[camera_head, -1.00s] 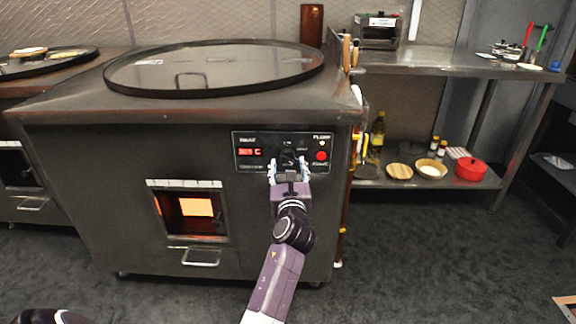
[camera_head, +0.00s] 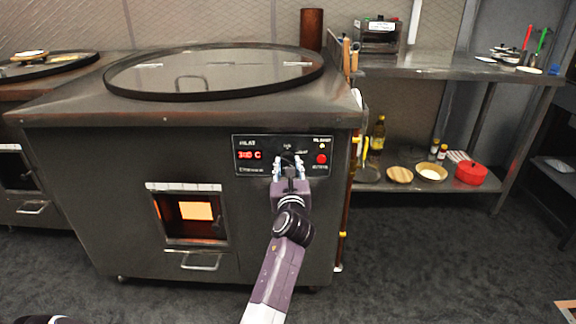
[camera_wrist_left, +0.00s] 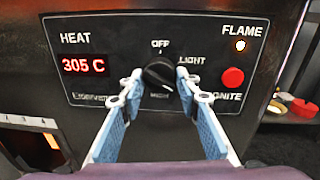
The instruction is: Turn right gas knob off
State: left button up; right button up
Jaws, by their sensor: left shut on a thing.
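The black gas knob (camera_wrist_left: 160,74) sits in the middle of the control panel (camera_wrist_left: 110,72), under the OFF label and left of LIGHT. Its exact pointer direction is hard to tell. My left gripper (camera_wrist_left: 160,80) has its two blue-padded fingers on either side of the knob and is shut on it. In the head view my left gripper (camera_head: 288,164) is at the panel on the oven's front, and it largely hides the knob. My right gripper is not in view.
A red ignite button (camera_wrist_left: 232,77) is right of the knob, below a lit flame lamp (camera_wrist_left: 240,45). The heat display (camera_wrist_left: 84,64) reads 305 C. The tandoor's glowing window (camera_head: 196,209) is lower left. A metal shelf (camera_head: 440,66) stands at right.

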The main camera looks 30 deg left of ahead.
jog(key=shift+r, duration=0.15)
pick_arm(q)
jog(key=shift+r+n+p, duration=0.1)
jog(key=shift+n+p, duration=0.35)
jog(key=shift+n, duration=0.15)
jog(key=n+p, duration=0.2)
jog(key=n, duration=0.2)
jog(key=shift+r+h, duration=0.1)
jog(key=shift+h, duration=0.2)
jog(key=n+p, duration=0.2)
jog(key=n, duration=0.5)
jog(key=shift+d+n+h+p, duration=0.1)
jog(key=shift+n+h+p, duration=0.2)
jog(key=shift+n+p, duration=0.1)
jog(key=shift+r+n, duration=0.1)
jog(key=shift+n, duration=1.1)
jog(key=n+p, duration=0.1)
jog(key=n, duration=0.3)
jog(key=shift+n+h, duration=0.4)
jog(key=shift+n, duration=1.2)
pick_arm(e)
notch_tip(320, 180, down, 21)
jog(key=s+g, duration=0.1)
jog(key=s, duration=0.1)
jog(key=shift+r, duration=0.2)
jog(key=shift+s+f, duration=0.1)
